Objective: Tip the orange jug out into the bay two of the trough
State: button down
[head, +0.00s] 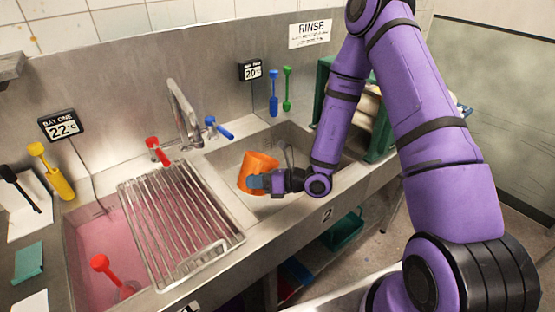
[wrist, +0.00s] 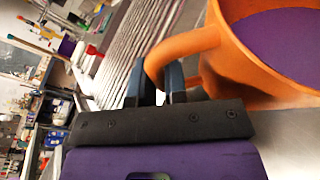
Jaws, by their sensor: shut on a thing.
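The orange jug (head: 262,163) hangs over bay two (head: 228,158), the right-hand basin of the steel trough, and looks somewhat tilted in the head view. My gripper (head: 256,182) is shut on its handle. In the wrist view the fingers (wrist: 155,88) close around the lower part of the orange handle (wrist: 182,46). The jug's mouth shows there with purple contents (wrist: 285,38) inside. No stream leaving the jug is visible. Part of the basin is hidden behind the jug and my arm.
A tap (head: 185,112) rises behind. A green rack (head: 382,145) stands right of bay two.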

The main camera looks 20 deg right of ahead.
jog(key=shift+w+d+r+m, duration=0.2)
jog(key=shift+d+r+m, duration=0.1)
jog(key=shift+d+r, duration=0.15)
jog(key=shift+w+d+r+m+t+y, duration=0.1)
jog(key=shift+w+d+r+m+y, duration=0.3)
jog(key=shift+r, duration=0.3)
jog(key=shift+w+d+r+m+t+y, duration=0.1)
jog(key=shift+d+r+m+y, duration=0.15)
jog(key=shift+r+m, duration=0.4)
jog(key=shift+w+d+r+m+t+y, duration=0.1)
jog(key=shift+w+d+r+m+y, duration=0.2)
jog(key=shift+r, duration=0.5)
jog(key=shift+w+d+r+m+t+y, duration=0.15)
jog(key=shift+w+d+r+m+y, duration=0.2)
jog(key=shift+r+m, duration=0.2)
jog(key=shift+w+d+r+m+t+y, duration=0.15)
jog(key=shift+d+r+m+t+y, duration=0.05)
jog(key=shift+d+r+m, duration=0.35)
jog(key=shift+w+d+r+m+t+y, duration=0.15)
jog(key=shift+w+d+r+m+y, duration=0.15)
jog(key=shift+r+m, duration=0.2)
dwell(3.8)
